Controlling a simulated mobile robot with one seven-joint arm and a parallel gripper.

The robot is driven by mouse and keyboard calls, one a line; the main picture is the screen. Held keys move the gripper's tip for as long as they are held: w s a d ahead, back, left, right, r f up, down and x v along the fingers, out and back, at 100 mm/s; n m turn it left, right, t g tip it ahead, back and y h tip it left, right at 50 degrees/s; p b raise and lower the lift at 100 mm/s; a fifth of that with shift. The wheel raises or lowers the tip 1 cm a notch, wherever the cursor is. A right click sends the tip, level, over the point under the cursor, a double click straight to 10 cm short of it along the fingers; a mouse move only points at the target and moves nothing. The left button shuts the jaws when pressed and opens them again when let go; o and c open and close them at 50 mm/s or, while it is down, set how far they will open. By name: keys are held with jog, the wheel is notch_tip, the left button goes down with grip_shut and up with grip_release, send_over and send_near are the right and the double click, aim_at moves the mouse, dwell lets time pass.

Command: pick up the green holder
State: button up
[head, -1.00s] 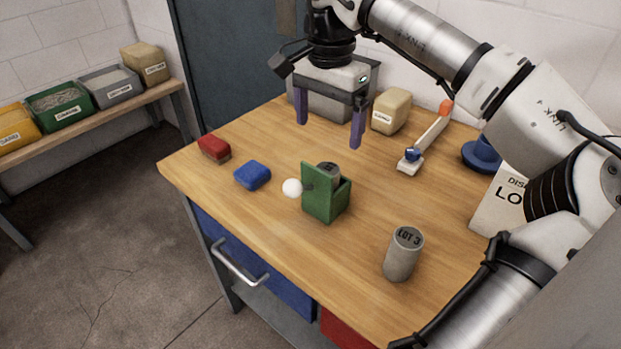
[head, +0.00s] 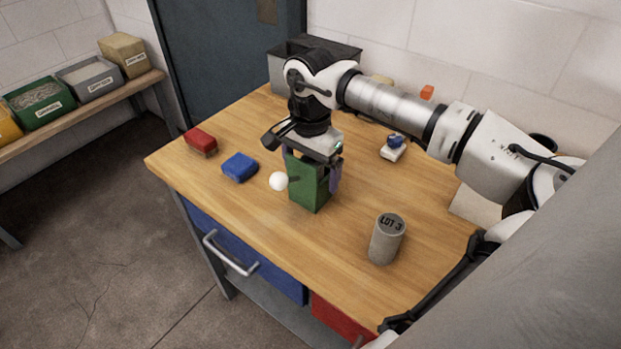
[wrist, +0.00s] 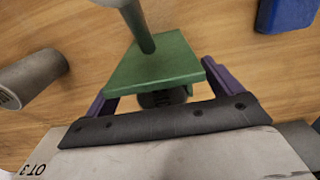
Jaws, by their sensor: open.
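The green holder (head: 309,187) stands on the wooden table in the head view, with a white ball knob (head: 279,181) sticking out on its left side. My gripper (head: 312,177) is lowered over it, pointing down. Its purple fingers are apart, one on each side of the holder. In the wrist view the holder's green panel (wrist: 156,62) lies between the two fingers (wrist: 157,90), and its rod comes toward the camera. A dark round item (wrist: 162,97) shows partly behind the panel. The holder's top is mostly hidden by my gripper in the head view.
A grey LOT 3 cylinder (head: 387,239) stands to the right. A blue block (head: 239,167) and a red block (head: 201,142) lie to the left. A grey bin (head: 290,65) stands behind my arm.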

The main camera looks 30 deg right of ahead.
jog(key=shift+f, duration=0.4)
jog(key=shift+c, duration=0.4)
jog(key=c, duration=1)
jog(key=shift+r, duration=0.1)
jog(key=shift+c, duration=0.5)
